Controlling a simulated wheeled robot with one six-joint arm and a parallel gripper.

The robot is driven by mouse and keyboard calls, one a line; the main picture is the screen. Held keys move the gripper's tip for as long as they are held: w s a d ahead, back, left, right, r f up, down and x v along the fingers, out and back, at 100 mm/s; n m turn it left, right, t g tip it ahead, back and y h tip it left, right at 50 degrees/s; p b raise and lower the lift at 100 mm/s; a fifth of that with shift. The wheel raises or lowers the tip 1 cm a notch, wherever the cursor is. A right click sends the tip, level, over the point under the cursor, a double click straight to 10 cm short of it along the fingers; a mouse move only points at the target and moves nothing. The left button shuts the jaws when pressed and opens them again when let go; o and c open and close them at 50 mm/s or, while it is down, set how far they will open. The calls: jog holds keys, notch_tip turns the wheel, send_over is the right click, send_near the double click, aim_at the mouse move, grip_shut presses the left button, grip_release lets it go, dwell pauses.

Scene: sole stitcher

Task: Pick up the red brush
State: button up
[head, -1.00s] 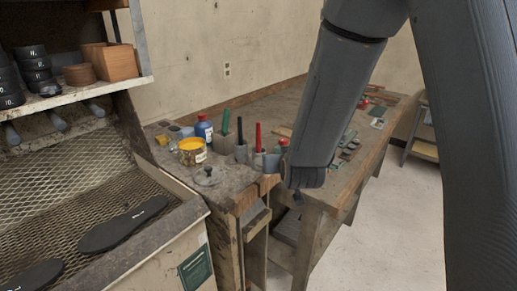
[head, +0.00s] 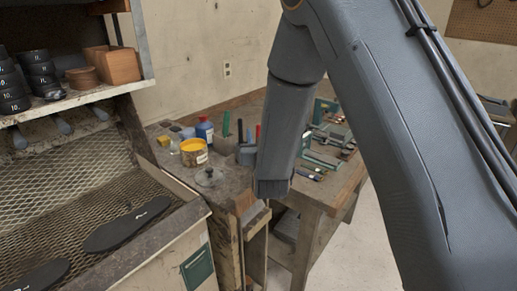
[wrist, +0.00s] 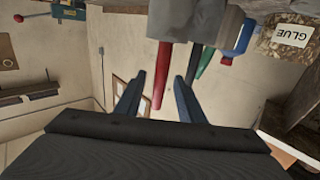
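The red brush (wrist: 162,76) stands in a grey holder (wrist: 196,18) with its handle sticking out. In the wrist view, which looks upside down, the handle hangs between my two fingers. In the head view only a bit of the red brush (head: 257,131) shows beside my arm. My gripper (wrist: 159,80) is open, one finger on each side of the handle in the picture. I cannot tell whether the handle is at fingertip depth or farther off. The fingers are hidden in the head view.
A black handle (wrist: 189,62) and a green handle (wrist: 206,62) stand close beside the red brush. A blue bottle (head: 204,129) and a yellow glue jar (head: 194,152) are on the bench. A shelf unit with black soles (head: 125,226) is at left.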

jog(key=shift+w+a+f+p, duration=0.15)
jog(key=shift+w+p, duration=0.6)
jog(key=shift+w, duration=1.1)
jog(key=shift+c, duration=0.4)
grip_shut()
